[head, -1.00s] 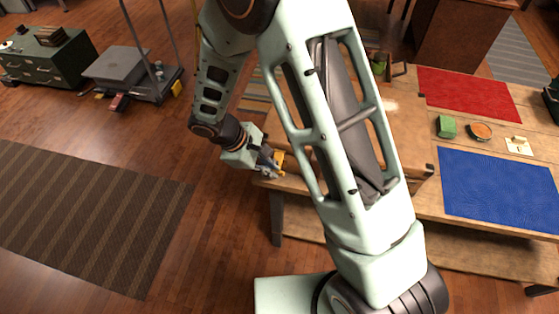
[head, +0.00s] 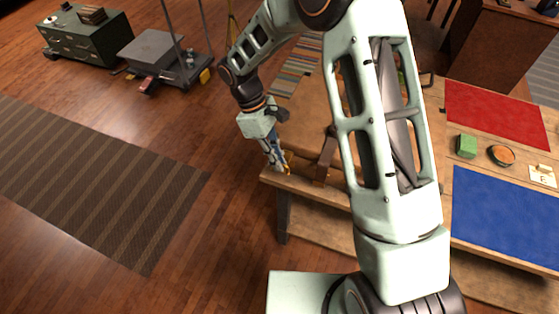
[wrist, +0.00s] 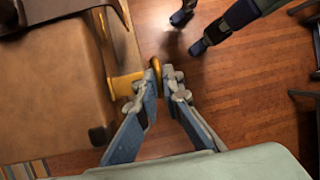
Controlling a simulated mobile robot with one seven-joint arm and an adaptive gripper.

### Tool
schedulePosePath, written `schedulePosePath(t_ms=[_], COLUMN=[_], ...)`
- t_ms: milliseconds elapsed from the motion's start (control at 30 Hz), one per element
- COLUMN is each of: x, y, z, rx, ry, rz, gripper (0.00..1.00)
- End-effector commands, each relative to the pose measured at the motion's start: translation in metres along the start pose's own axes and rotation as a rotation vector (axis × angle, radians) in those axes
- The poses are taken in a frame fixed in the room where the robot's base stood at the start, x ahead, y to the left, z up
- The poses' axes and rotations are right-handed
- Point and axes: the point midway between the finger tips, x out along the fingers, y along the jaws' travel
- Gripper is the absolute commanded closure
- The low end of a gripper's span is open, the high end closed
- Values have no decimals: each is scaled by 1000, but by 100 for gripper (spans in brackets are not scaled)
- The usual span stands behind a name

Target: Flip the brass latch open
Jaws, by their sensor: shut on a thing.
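The brass latch (wrist: 127,83) shows in the wrist view as a gold arm reaching right from the side of a tan, worn body, with a rounded end between my fingertips. In the head view, a small part of the brass (head: 289,156) shows at the left end of the wooden bench. My gripper (wrist: 157,82) has blue-grey fingers, closed in on the latch's rounded end from both sides. In the head view my gripper (head: 279,163) points down and right at the bench's left edge. The fingers partly hide the latch.
The bench (head: 300,184) also bears a red mat (head: 495,112), a blue mat (head: 505,215), a green block (head: 466,146) and a round orange-topped dish (head: 501,155). A dark upright piece (head: 326,157) stands near my gripper.

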Motion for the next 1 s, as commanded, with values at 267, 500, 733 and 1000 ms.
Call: schedulePosePath(t_ms=[267,500,733,1000], x=[-1,-1,-2,-2], y=[0,0,0,0], z=[1,1,1,0], rx=[-11,-10,-10,-9], ry=[-4,-5,-4,-2], rz=[-23,-22,-22,-21], gripper=[100,100,75,75])
